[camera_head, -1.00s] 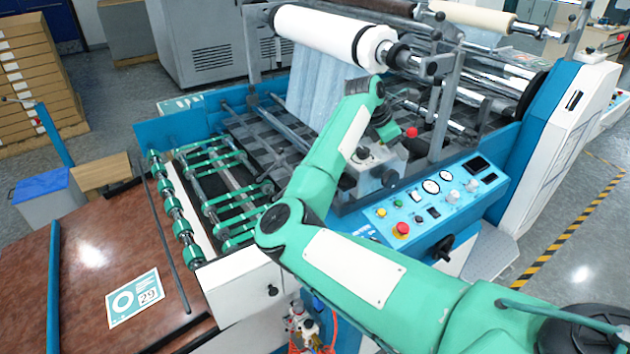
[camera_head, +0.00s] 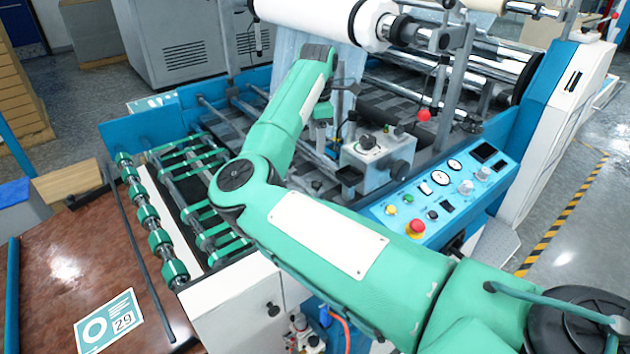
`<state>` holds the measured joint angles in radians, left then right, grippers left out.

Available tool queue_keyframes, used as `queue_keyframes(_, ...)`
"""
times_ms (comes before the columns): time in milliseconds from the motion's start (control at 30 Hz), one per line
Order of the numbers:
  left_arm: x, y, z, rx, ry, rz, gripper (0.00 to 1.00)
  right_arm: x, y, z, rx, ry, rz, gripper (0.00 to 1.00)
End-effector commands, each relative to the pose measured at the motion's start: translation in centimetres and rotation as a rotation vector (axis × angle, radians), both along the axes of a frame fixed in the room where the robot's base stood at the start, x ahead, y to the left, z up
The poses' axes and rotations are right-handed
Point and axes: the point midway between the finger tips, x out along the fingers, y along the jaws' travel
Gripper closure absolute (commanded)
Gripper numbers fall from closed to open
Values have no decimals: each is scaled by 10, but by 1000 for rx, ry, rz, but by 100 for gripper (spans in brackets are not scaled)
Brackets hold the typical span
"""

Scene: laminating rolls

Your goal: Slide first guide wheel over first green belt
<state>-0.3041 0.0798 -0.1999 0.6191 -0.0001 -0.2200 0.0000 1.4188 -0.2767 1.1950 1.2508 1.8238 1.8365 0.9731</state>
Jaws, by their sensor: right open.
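Several green guide wheels (camera_head: 147,215) sit spaced along a metal shaft at the table's right edge. Several green belts (camera_head: 190,165) run across rollers just right of that shaft. I cannot tell which wheel or belt is the first. My right arm reaches across from the lower right, and its elbow covers part of the belt area. My right gripper (camera_head: 326,135) is open beyond the elbow, over the machine bed and well to the right of the wheels. It is small and its fingertips are hard to make out. My left gripper is not in view.
A grey metal box with a knob (camera_head: 378,160) stands close right of the gripper. The control panel (camera_head: 445,190) lies right, and a large white roll (camera_head: 325,15) hangs above.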

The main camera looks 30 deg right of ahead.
Motion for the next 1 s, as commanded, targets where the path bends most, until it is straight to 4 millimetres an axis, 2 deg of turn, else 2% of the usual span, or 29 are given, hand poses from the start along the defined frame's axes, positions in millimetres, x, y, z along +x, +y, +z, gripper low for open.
queue_keyframes(167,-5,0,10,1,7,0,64,-1,0,-24,0,5,0,51)
queue_keyframes(400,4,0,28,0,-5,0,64,-1,0,-76,0,5,1,51)
queue_keyframes(600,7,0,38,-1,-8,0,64,-1,0,-111,-2,5,1,51)
queue_keyframes(800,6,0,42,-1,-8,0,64,0,0,-130,-2,2,1,51)
queue_keyframes(1000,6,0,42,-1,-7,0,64,0,0,-134,-2,1,0,51)
